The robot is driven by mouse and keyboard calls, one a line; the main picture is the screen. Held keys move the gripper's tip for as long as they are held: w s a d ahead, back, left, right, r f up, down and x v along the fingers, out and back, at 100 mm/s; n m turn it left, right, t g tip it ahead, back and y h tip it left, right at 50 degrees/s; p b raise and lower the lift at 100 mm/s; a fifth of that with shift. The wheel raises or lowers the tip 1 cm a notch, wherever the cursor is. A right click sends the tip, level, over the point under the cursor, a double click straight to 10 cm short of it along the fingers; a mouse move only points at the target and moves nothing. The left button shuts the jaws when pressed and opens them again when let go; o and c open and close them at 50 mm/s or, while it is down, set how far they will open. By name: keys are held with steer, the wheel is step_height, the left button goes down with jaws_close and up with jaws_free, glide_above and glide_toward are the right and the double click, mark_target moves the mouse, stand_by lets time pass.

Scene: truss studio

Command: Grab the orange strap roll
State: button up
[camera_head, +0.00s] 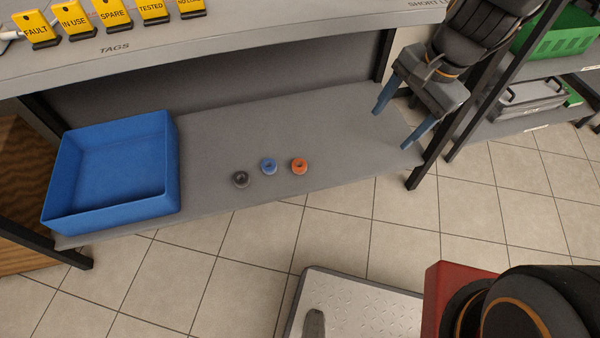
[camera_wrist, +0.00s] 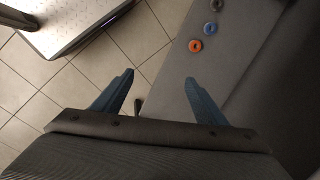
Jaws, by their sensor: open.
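The orange strap roll (camera_head: 299,166) lies on the grey lower shelf, at the right end of a short row of three rolls. It also shows in the wrist view (camera_wrist: 195,45), ahead of my fingers and apart from them. A blue roll (camera_head: 268,166) lies just left of it, and a dark grey roll (camera_head: 241,179) is at the row's left end. My gripper (camera_head: 394,121) is open and empty, its blue fingers spread wide near the shelf's right end, to the right of the orange roll. In the wrist view my fingers (camera_wrist: 158,82) show nothing between them.
An empty blue bin (camera_head: 172,170) stands at the shelf's left end. The upper shelf (camera_head: 215,42) carries yellow tags and overhangs the back. Black frame posts (camera_head: 433,143) stand at the right. The lower shelf (camera_head: 345,130) is bare between the rolls and my gripper.

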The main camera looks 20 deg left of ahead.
steer(key=w+a+f+m+y+b, duration=0.1)
steer(key=w+a+f+m+b, duration=0.25)
steer(key=a+f+b, duration=0.45)
steer(key=w+a+f+m+b, duration=0.3)
steer(key=w+a+f+b, duration=0.15)
steer(key=f, duration=0.55)
steer(key=m+b, duration=0.7)
steer(key=b, duration=0.6)
glide_toward(300, 165)
steer(key=shift+w+a+f+m+t+y+b, duration=0.15)
steer(key=shift+a+f+b, duration=0.1)
steer(key=shift+f, duration=0.3)
steer(key=shift+a+f+t+y+b, duration=0.1)
steer(key=shift+a+f+y+b, duration=0.15)
steer(key=shift+f, duration=0.35)
steer(key=shift+w+a+f+m+t+y+b, duration=0.15)
steer(key=shift+f+b, duration=0.15)
steer(key=shift+f, duration=0.25)
steer(key=b+x, duration=0.4)
steer(key=x, duration=0.1)
steer(key=shift+s+d+f+b, duration=0.3)
steer(key=shift+d+b, duration=0.1)
steer(key=c, duration=1.1)
steer(key=shift+r, duration=0.2)
